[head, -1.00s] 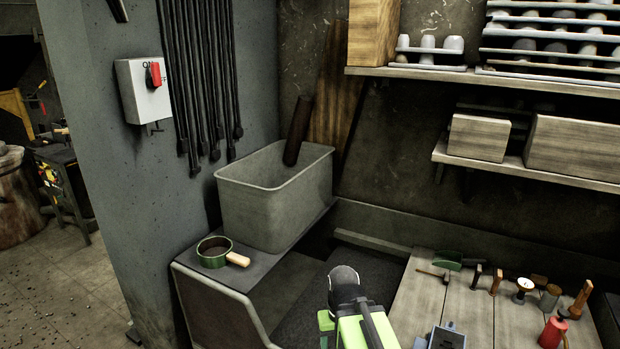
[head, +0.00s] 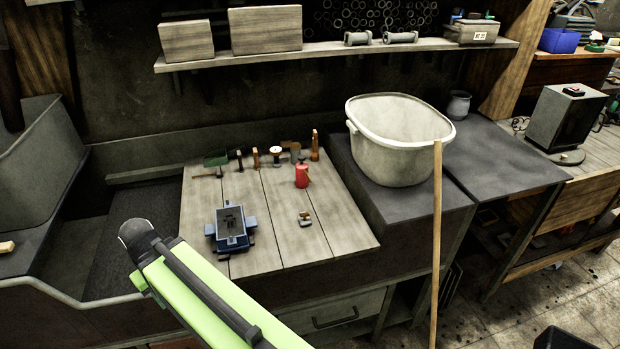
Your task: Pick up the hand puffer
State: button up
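A small red bottle-shaped thing (head: 302,175) stands upright on the wooden plank worktop in the head view, near its right side. It looks like the hand puffer, but it is too small to be sure. Nothing touches it. My green and black arm rises from the bottom edge, left of the middle, with its dark rounded end over the left part of the bench. That end is well to the left of the red thing and in front of it. No gripper fingers show.
A blue-grey moulding box (head: 231,226) and a small metal piece (head: 305,219) lie on the plank worktop (head: 285,245). A green scoop (head: 216,159) and several small tools line its back. A large pale tub (head: 395,150) and an upright wooden handle (head: 437,230) stand to the right.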

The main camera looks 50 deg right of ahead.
aim_at(302, 176)
jog(key=z, duration=2.7)
jog(key=k, duration=0.8)
jog(key=u, duration=1)
jog(key=i, duration=1)
jog(key=k, duration=0.45)
jog(key=z, duration=0.05)
